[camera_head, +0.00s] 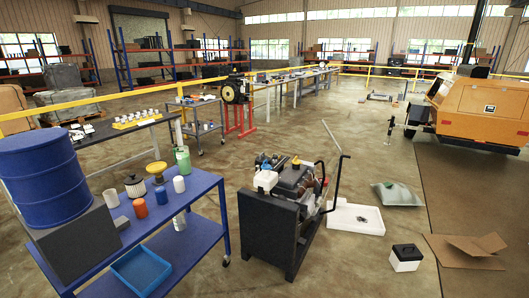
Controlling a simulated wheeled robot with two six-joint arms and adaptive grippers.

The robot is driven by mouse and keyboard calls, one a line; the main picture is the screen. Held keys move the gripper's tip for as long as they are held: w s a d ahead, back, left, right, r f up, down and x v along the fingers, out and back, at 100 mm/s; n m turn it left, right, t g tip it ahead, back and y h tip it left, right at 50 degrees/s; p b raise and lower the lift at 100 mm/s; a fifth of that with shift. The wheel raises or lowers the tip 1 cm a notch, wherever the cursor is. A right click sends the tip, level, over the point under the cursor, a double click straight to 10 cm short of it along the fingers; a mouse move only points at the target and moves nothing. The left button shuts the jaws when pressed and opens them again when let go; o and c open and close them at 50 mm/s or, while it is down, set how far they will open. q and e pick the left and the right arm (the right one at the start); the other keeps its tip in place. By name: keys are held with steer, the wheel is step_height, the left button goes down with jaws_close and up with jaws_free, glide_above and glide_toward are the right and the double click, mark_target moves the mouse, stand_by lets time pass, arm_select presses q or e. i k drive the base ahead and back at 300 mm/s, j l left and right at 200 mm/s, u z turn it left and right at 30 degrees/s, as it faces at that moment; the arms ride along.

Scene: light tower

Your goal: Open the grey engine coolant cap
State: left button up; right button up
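An engine (292,180) sits on a dark stand (268,228) in the middle of the view. A yellow cap (296,160) stands up on the engine, behind and right of the white tank. Neither of my grippers shows in this view.
A blue cart (205,184) with bottles, a filter and a blue tray (140,270) stands at left, beside a blue drum (42,175). A white pan (350,222), a black-and-white box (405,257) and cardboard (465,250) lie right. An orange generator (485,105) stands behind.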

mark_target(264, 166)
steer(key=i+l+u, duration=0.15)
steer(key=i+j+u, duration=0.2)
steer(key=i, duration=0.4)
steer(key=i+j+u, duration=0.2)
steer(key=i, duration=0.45)
steer(key=i+j+u, duration=0.2)
steer(key=i, duration=0.4)
